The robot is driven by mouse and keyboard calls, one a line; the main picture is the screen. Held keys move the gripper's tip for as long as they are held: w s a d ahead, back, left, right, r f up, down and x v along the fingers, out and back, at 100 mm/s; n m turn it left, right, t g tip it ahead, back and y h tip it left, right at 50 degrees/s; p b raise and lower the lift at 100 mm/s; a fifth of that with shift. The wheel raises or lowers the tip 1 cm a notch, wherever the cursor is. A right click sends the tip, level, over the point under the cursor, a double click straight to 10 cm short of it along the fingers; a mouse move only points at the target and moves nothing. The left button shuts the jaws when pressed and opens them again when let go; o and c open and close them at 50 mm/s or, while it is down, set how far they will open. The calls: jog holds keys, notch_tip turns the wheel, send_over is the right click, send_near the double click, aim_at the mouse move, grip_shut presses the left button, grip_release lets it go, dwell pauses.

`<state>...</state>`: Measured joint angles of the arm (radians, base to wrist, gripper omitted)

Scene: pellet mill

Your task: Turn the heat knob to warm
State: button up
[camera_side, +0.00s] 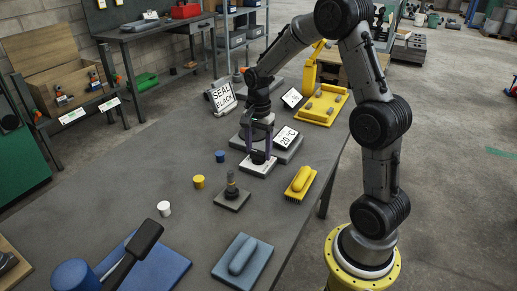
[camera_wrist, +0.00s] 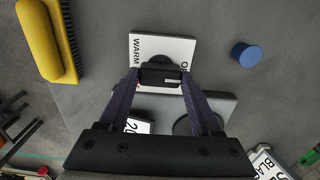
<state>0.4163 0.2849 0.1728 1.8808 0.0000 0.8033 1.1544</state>
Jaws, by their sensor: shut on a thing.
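The heat knob (camera_wrist: 160,77) is a dark bar-shaped knob on a white panel (camera_wrist: 147,45). In the wrist view the panel reads WARM at the left and a partly hidden word starting with O at the right. A pale mark shows on the right part of the knob, towards that O word. My gripper (camera_wrist: 161,84) has a purple finger on either side of the knob and is shut on it. In the side view my gripper (camera_side: 259,150) reaches straight down to the knob on the white panel (camera_side: 254,169); the lettering is too small to read there.
Beside the panel stand a 20 °C display (camera_side: 287,138) and a grey plate. A blue cylinder (camera_side: 220,156), yellow cylinder (camera_side: 198,181), yellow brush (camera_side: 300,182) and dark stand (camera_side: 232,197) are close by. A SEAL BLACK sign (camera_side: 222,96) stands behind.

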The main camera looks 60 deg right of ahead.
jog(key=shift+n, duration=0.4)
jog(key=n, duration=0.6)
jog(key=shift+r, duration=0.1)
jog(key=n, duration=0.6)
jog(key=shift+n, duration=0.4)
jog(key=n, duration=0.3)
jog(key=shift+n, duration=0.3)
jog(key=n, duration=0.3)
jog(key=shift+n, duration=0.3)
jog(key=n, duration=0.6)
jog(key=o, duration=1.4)
